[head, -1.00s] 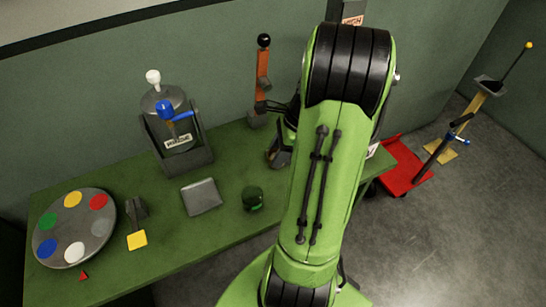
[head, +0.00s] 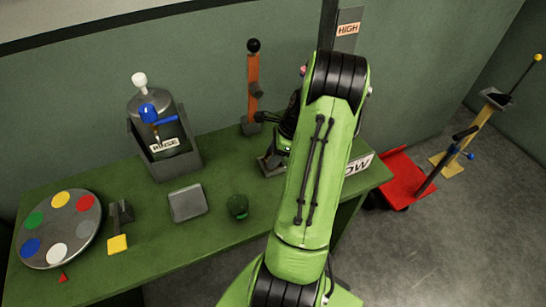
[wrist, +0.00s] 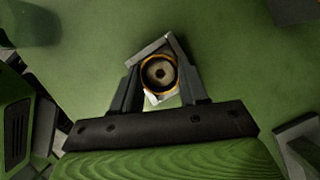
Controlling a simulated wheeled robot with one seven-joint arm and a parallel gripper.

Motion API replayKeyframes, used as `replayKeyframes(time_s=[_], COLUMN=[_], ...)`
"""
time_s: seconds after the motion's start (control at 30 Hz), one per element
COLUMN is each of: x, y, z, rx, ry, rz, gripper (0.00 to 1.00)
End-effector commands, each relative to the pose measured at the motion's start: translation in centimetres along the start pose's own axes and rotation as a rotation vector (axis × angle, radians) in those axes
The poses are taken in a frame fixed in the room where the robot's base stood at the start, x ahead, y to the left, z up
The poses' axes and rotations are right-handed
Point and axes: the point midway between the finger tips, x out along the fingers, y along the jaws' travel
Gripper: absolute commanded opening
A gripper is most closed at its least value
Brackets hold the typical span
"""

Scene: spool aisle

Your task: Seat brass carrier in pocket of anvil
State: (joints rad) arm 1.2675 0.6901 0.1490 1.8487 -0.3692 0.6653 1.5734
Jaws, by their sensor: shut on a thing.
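The brass carrier (wrist: 145,74) shows in the wrist view as a round brass-edged ring with a pale inside and a dark centre hole. My gripper (wrist: 158,87) is shut on it, one dark finger on each side. A pale grey square-edged metal piece (wrist: 148,50) shows behind and around the ring. I cannot tell whether it is the anvil or whether the carrier touches it. In the head view my arm hides the gripper's jaws and the carrier. A grey block (head: 268,166) stands on the bench beside my wrist there; it may be the anvil.
The green bench (head: 215,225) holds a colour-dotted disc (head: 85,232), a RINSE station (head: 165,160), a grey plate (head: 187,203), a dark green knob (head: 238,206) and an orange post (head: 253,85). A HIGH-marked column (head: 345,45) stands behind my arm. A red cart (head: 400,175) is at right.

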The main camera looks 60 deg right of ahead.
Motion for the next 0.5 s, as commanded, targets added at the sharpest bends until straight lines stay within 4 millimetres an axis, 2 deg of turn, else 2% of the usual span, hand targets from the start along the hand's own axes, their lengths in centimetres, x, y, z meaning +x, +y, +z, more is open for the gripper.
replayKeyframes(time_s=[0.3,0.33,0.47,0.5], x=[0.32,0.26,0.23,0.23], y=[-0.05,-0.06,-0.05,-0.05], z=[-0.14,-0.13,-0.11,-0.10], rx=[-0.001,-0.001,-0.001,-0.002], ry=[0.001,0.001,0.001,0.001], rz=[-0.002,-0.003,-0.003,-0.003], gripper=[0.13,0.48,0.68,0.69])
